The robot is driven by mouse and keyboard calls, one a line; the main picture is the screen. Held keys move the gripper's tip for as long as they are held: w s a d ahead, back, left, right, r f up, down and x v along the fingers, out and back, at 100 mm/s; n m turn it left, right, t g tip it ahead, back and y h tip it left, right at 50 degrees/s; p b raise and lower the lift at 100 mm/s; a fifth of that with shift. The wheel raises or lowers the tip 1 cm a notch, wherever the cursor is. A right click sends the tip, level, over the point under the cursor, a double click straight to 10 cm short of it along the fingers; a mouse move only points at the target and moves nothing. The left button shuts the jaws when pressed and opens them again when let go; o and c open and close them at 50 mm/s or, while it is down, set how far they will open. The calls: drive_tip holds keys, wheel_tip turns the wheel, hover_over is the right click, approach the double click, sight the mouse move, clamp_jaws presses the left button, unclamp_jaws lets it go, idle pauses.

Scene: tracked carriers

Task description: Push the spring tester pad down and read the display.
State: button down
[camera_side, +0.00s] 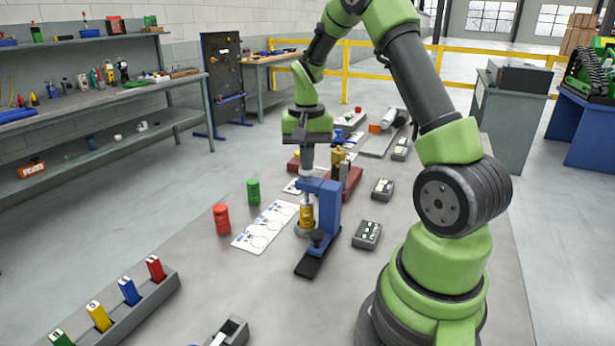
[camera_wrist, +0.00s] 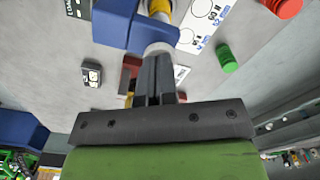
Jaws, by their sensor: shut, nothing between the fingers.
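The spring tester has a blue bracket-like frame (camera_side: 328,208) on a dark base (camera_side: 310,264), with a yellow spring column (camera_side: 306,216) in front of it. The blue frame also shows at the top of the wrist view (camera_wrist: 118,22). My gripper (camera_side: 307,170) is shut and empty, pointing down at the top of the tester. In the wrist view its fingertips (camera_wrist: 158,57) meet the edge of the pale round pad (camera_wrist: 160,47); I cannot tell whether they touch or hover. A small dark box with light markings (camera_side: 367,235) stands right of the tester; no reading is legible.
A red cylinder (camera_side: 222,219), a green cylinder (camera_side: 253,191) and a white sheet with circles (camera_side: 266,226) lie left of the tester. A grey rack with coloured blocks (camera_side: 118,308) is at front left. More devices crowd the bench behind. The bench at front centre is mostly clear.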

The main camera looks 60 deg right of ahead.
drive_tip(key=shift+f, duration=0.7)
idle(0.6)
drive_tip(key=shift+r, duration=3.45)
drive_tip(key=s+a+r+n+t, duration=0.3)
drive_tip(key=a+r, duration=0.2)
drive_tip(key=a, duration=0.3)
drive_tip(key=s+a+r+n+t, duration=0.25)
drive_tip(key=a+r, duration=0.25)
drive_tip(key=a, duration=0.4)
drive_tip(key=s+a+n+t+y, duration=0.1)
drive_tip(key=s+a+n+y, duration=0.1)
drive_tip(key=s+a, duration=0.2)
drive_tip(key=s, duration=0.3)
drive_tip(key=shift+a+f+t, duration=0.2)
drive_tip(key=shift+a+t, duration=0.15)
drive_tip(key=shift+a, duration=0.05)
